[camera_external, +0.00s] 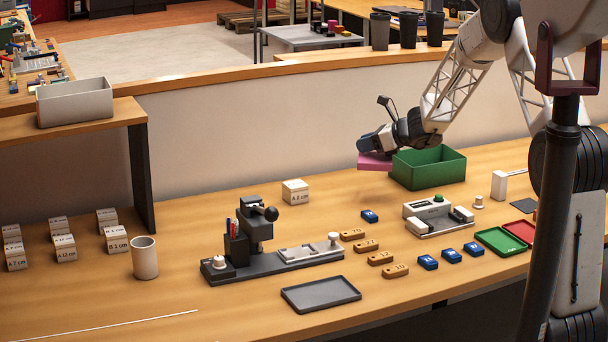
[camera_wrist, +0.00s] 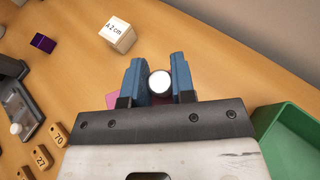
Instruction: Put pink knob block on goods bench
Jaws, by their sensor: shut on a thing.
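My gripper (camera_external: 364,146) is in the air above the wooden bench, just left of the green bin. It is shut on the pink knob block (camera_external: 375,162), whose pink body hangs below the fingers. In the wrist view, the blue fingers of my gripper (camera_wrist: 159,85) close around the block's round white knob (camera_wrist: 159,82). No surface is visibly marked as the goods bench.
The green bin (camera_external: 428,174) stands close right of the held block. A white labelled cube (camera_external: 295,192), a laser marker stand (camera_external: 255,233) and several tan tags (camera_external: 366,246) lie to the front and left. A raised shelf (camera_external: 75,136) at left carries a grey bin (camera_external: 75,102).

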